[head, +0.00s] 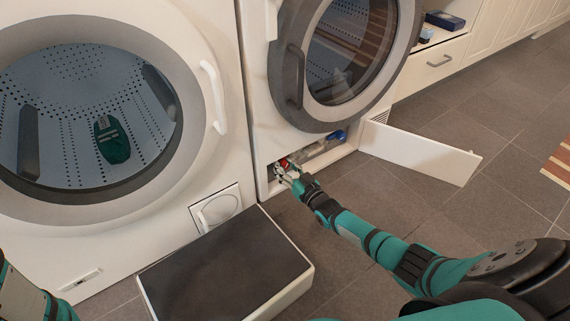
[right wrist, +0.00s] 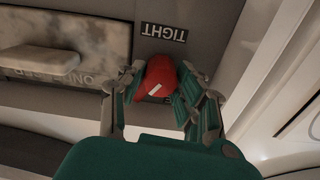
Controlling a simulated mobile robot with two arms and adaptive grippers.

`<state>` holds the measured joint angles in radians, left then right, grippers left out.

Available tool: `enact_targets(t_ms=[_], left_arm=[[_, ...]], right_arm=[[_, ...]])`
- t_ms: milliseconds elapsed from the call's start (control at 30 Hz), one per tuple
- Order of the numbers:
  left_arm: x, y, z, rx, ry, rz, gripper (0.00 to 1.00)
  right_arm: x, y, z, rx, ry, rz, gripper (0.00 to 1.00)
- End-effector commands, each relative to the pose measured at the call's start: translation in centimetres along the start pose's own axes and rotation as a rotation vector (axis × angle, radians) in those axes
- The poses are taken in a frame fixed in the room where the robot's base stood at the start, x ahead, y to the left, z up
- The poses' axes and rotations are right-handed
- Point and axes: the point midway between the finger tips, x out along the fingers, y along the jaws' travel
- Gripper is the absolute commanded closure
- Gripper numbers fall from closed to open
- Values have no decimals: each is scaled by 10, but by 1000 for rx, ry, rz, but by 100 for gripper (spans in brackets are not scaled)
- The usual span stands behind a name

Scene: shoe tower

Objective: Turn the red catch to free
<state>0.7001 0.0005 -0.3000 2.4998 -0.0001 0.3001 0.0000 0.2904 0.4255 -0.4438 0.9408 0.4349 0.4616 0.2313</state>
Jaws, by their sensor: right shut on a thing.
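The label TIGHT (right wrist: 164,33) is upside down just above the catch in the right wrist view. My right gripper (right wrist: 155,92) is shut on the catch, one finger on each side. In the head view my right gripper (head: 285,173) reaches into the compartment's left end. My left gripper is out of view.
The compartment's white flap (head: 420,152) hangs open to the right. A box with a dark top (head: 228,268) stands on the floor left of my right arm. A front-loading machine (head: 210,95) is at left. A blue thing (head: 338,135) shows in the compartment's right end.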

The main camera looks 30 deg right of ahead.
Motion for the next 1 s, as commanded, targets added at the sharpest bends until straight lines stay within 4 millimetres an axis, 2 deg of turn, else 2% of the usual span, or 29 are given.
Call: enact_targets(t_ms=[500,1000], left_arm=[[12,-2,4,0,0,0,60],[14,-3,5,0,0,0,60]], right_arm=[[-1,-2,1,-423,-2,0,100],[-1,-1,2,-577,-3,-1,100]])
